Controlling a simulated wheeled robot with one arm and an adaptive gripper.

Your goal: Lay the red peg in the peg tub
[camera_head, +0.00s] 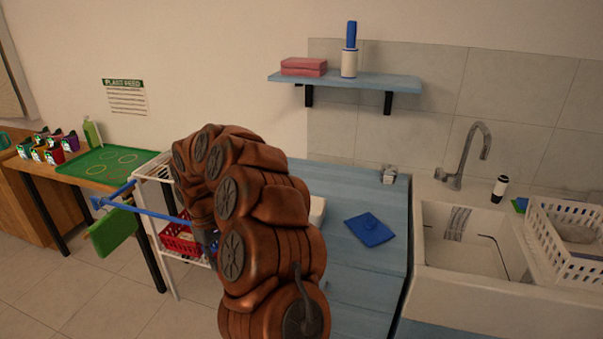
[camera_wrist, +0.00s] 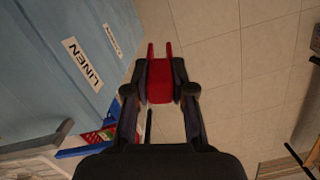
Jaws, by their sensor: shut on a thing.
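The red peg (camera_wrist: 160,80) shows in the wrist view, with two parallel prongs pointing away from my gripper. My gripper (camera_wrist: 160,92) is shut on it, with one finger on each side, and holds it clear above the tiled floor. In the head view my arm covers the peg and most of the gripper. No tub is clearly marked as the peg tub. A red basket (camera_head: 180,240) stands on a lower shelf of the white trolley, partly behind my arm.
The white trolley (camera_head: 152,215) stands left of the blue counter (camera_head: 350,275); a blue rail (camera_head: 150,211) and green dustpan-like thing (camera_head: 112,232) are beside it. LINEN-labelled blue fronts (camera_wrist: 75,50) are close on the wrist view's left. Open floor (camera_wrist: 235,90) lies right.

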